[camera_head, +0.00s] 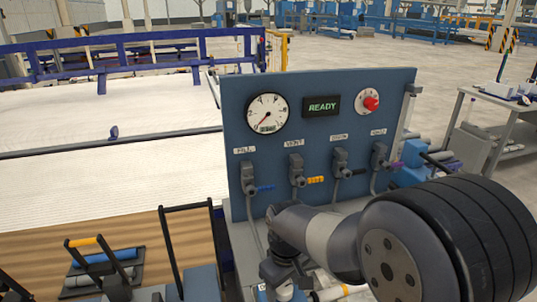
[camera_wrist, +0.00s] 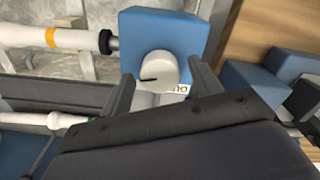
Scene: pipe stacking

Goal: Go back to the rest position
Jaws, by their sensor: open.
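My gripper (camera_wrist: 165,74) is open in the wrist view, its two dark fingers apart. A white round knob (camera_wrist: 157,71) on a blue block (camera_wrist: 165,32) shows between and just beyond the fingers; I cannot tell whether they touch it. In the head view my arm reaches in from the right, in front of the blue panel. Its end points down near the panel's foot, and the fingertips are not clear there.
The blue panel (camera_head: 330,165) carries a gauge (camera_head: 267,114), a READY display (camera_head: 321,106), a red knob (camera_head: 370,102) and several valves. White pipes (camera_wrist: 50,37) with an orange band lie beside the blue block. A table (camera_head: 492,98) stands at right.

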